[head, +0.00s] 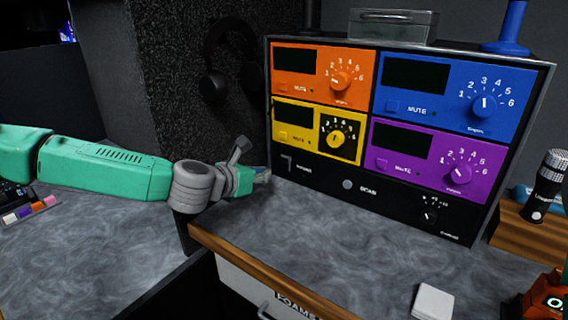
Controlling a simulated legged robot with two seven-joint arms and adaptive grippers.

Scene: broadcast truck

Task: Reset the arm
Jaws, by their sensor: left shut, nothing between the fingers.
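My left arm comes in from the left, green with a grey wrist. My left gripper (264,173) is shut and empty, just left of the lower left corner of the control panel, above the grey counter (330,235). I cannot tell whether its tip touches the panel. The panel (350,188) has orange (296,88), blue (450,112), yellow (291,136) and purple (417,167) modules, each with a dark display and a numbered knob.
Black headphones (213,86) hang on the dark foam wall. A metal box (392,26) and a blue object (512,28) stand on the panel. A microphone (547,185) is at the right. A white block (433,301) lies on the counter, above a drawer (262,290). The middle counter is clear.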

